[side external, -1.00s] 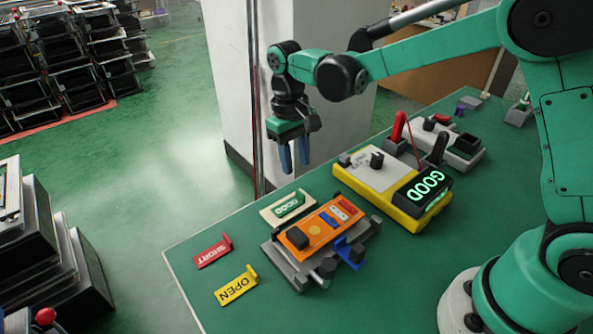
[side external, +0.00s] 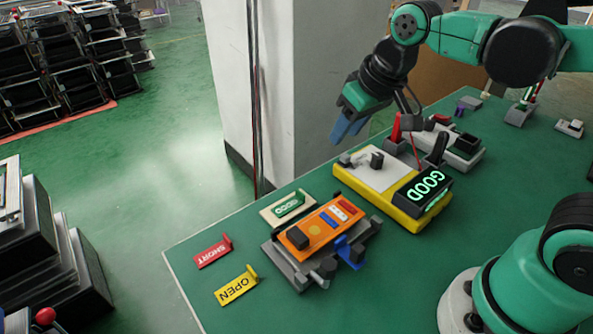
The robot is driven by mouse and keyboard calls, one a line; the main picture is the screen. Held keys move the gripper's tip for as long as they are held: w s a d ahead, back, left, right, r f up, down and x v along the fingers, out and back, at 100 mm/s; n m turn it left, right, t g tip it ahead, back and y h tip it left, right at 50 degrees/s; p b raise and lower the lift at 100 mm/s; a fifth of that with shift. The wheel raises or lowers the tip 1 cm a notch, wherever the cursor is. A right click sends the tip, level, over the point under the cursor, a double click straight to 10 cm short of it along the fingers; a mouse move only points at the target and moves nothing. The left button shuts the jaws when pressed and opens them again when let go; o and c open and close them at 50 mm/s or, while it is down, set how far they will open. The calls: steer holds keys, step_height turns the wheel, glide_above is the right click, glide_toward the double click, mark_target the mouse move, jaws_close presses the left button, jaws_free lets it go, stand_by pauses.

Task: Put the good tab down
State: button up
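The green GOOD tab (side external: 288,204) is at the table's left edge, behind the orange board. A cream plate (side external: 268,216) shows around it; I cannot tell its exact tilt. The red SHORT tab (side external: 213,252) and yellow OPEN tab (side external: 237,286) are nearer the front left, each with a small raised end. My gripper (side external: 345,131) is in the air up and right of the GOOD tab, well apart from it. Its blue fingers point down and left, overlapping in this view, so their gap is unclear. I see nothing held between them.
The orange board (side external: 318,230) sits in a grey fixture with a blue lever (side external: 350,250). A yellow tester (side external: 375,180) with a lit GOOD display (side external: 424,187) stands right of it. A grey device (side external: 463,150) is behind.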

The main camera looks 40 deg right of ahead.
steer(key=s+f+t, duration=0.1)
steer(key=s+d+f+t, duration=0.1)
steer(key=s, duration=0.1)
stand_by(1.3)
